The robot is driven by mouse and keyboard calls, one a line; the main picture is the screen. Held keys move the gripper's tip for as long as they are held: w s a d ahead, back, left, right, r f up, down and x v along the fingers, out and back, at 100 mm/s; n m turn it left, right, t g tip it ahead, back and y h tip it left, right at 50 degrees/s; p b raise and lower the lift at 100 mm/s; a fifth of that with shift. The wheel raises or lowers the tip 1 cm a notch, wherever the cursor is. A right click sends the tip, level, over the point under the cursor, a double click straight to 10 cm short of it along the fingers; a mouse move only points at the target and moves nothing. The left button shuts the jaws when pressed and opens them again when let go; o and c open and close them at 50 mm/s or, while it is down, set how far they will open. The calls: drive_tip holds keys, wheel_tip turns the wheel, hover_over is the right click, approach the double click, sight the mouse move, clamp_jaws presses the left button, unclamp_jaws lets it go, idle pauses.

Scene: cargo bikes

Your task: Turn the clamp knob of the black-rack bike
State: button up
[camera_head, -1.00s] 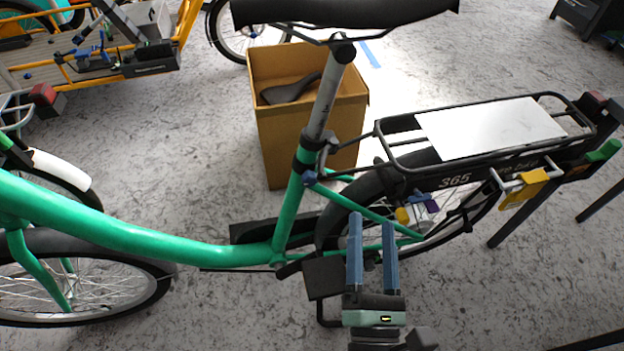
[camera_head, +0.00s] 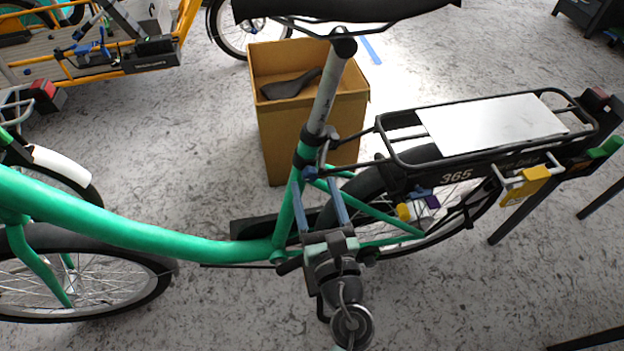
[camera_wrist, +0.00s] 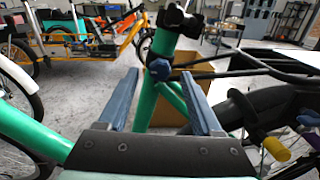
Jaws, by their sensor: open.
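The green bike (camera_head: 130,229) has a black rear rack (camera_head: 425,182) with a pale plate on top. Its blue clamp knob (camera_head: 309,174) sits at the seat-tube collar, below the grey seatpost. In the wrist view the knob (camera_wrist: 159,69) shows on the near side of the tube. My gripper (camera_head: 316,188) is open, with two blue fingers pointing up at the collar. In the wrist view the knob appears between the gripper's fingertips (camera_wrist: 158,75), slightly above their midline. The fingers look empty. Whether they touch the knob, I cannot tell.
A cardboard box (camera_head: 310,135) holding a dark saddle stands behind the seat tube. The black saddle (camera_head: 340,8) overhangs above. A yellow clip (camera_head: 527,184) and a yellow-and-purple part (camera_head: 410,211) are at the rear. An orange cargo bike (camera_head: 150,55) stands at the back left.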

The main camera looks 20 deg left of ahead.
sight(310, 175)
drive_tip(key=shift+x, duration=1.45)
clamp_jaws()
